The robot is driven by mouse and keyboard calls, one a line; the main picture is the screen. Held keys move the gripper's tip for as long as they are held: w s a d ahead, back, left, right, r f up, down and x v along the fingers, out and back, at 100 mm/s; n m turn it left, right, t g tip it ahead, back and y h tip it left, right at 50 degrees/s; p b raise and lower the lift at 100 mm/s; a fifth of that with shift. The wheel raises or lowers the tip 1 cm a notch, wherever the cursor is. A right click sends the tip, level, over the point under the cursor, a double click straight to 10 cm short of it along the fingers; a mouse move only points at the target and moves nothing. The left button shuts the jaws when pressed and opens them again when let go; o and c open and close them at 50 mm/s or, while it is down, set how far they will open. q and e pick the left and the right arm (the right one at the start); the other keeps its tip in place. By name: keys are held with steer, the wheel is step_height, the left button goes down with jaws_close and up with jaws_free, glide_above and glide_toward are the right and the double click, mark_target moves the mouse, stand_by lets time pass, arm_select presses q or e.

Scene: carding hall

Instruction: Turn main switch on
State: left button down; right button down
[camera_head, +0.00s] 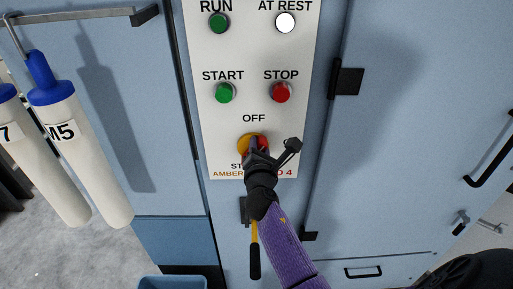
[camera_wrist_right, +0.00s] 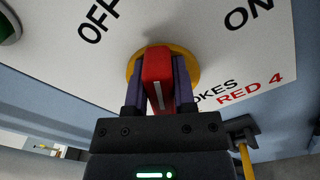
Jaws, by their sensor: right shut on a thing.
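The main switch is a red handle (camera_wrist_right: 158,65) on a round yellow plate (camera_head: 244,142), low on the white panel. Its white line shows in the right wrist view. My right gripper (camera_head: 258,147) is shut on the handle, one finger on each side; it also fills the middle of the right wrist view (camera_wrist_right: 160,95). The OFF mark (camera_head: 254,118) is just above the switch in the head view. The ON mark (camera_wrist_right: 249,14) shows in the right wrist view but is hidden behind my gripper in the head view. I cannot tell which mark the handle points to. My left gripper is out of view.
Above the switch are a green START button (camera_head: 224,93), a red STOP button (camera_head: 281,92), a green RUN lamp (camera_head: 219,23) and a white AT REST lamp (camera_head: 285,23). Blue-capped white tubes (camera_head: 85,150) hang at left. A yellow-and-black handle (camera_head: 254,255) hangs below the panel.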

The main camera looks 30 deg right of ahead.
steer(key=m, duration=0.2)
steer(key=m+b, duration=0.1)
steer(key=f+m+b, duration=0.1)
steer(key=m, duration=0.1)
steer(key=shift+s+d+f+m, duration=0.1)
steer(key=shift+s+d+m, duration=0.1)
steer(key=shift+d+m, duration=0.1)
steer(key=m+b, duration=0.1)
steer(key=m, duration=0.1)
steer(key=f+m+b, duration=0.1)
steer(key=m, duration=0.2)
steer(key=shift+s+d, duration=0.1)
steer(key=shift+d, duration=0.05)
steer(key=shift+m, duration=0.4)
steer(key=shift+c, duration=2.2)
jaws_free()
